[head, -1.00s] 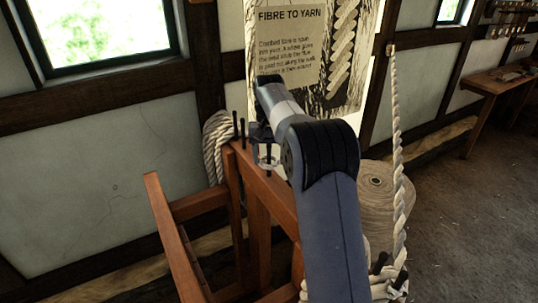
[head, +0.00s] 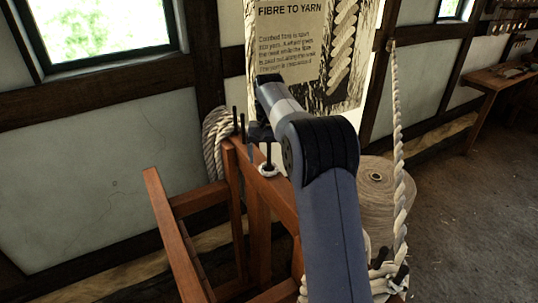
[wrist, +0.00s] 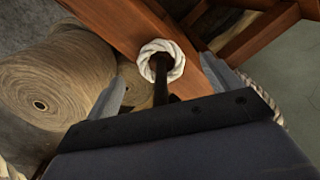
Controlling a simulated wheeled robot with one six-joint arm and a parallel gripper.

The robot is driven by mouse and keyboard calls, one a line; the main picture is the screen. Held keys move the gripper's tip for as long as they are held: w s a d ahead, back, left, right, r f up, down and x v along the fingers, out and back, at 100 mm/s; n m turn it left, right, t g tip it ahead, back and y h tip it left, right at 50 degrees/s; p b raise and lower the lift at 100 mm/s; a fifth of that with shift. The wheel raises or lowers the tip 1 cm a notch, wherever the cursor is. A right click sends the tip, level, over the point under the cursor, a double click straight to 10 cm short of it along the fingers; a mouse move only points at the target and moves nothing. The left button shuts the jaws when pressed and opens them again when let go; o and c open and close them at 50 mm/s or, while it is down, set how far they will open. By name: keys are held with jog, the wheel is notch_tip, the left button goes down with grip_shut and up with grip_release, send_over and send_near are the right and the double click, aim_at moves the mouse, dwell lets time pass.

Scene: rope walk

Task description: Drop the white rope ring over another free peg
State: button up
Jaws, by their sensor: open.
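The white rope ring (head: 268,171) lies around a dark peg (head: 269,153) at its base, on the wooden beam (head: 284,196) of the stand. In the wrist view the ring (wrist: 161,60) encircles the peg (wrist: 160,80) and appears to rest on the beam (wrist: 125,22). My gripper (wrist: 168,82) is open, with its two fingers apart on either side of the peg, clear of the ring. In the head view my arm partly hides the gripper.
A coiled rope (head: 214,145) hangs behind the beam's left end. A large twine spool (head: 376,190) stands to the right. A thick twisted rope (head: 397,140) hangs from the post to a rope bundle (head: 385,275) at the front. A poster (head: 300,50) is behind.

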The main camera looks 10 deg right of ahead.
notch_tip(320, 180, up, 11)
jog(key=shift+w+f+p, duration=0.1)
jog(key=shift+w+p, duration=0.05)
jog(key=shift+p, duration=0.25)
dwell(0.4)
notch_tip(320, 180, down, 11)
jog(key=shift+r+b, duration=0.1)
jog(key=shift+b, duration=0.3)
jog(key=shift+r, duration=0.55)
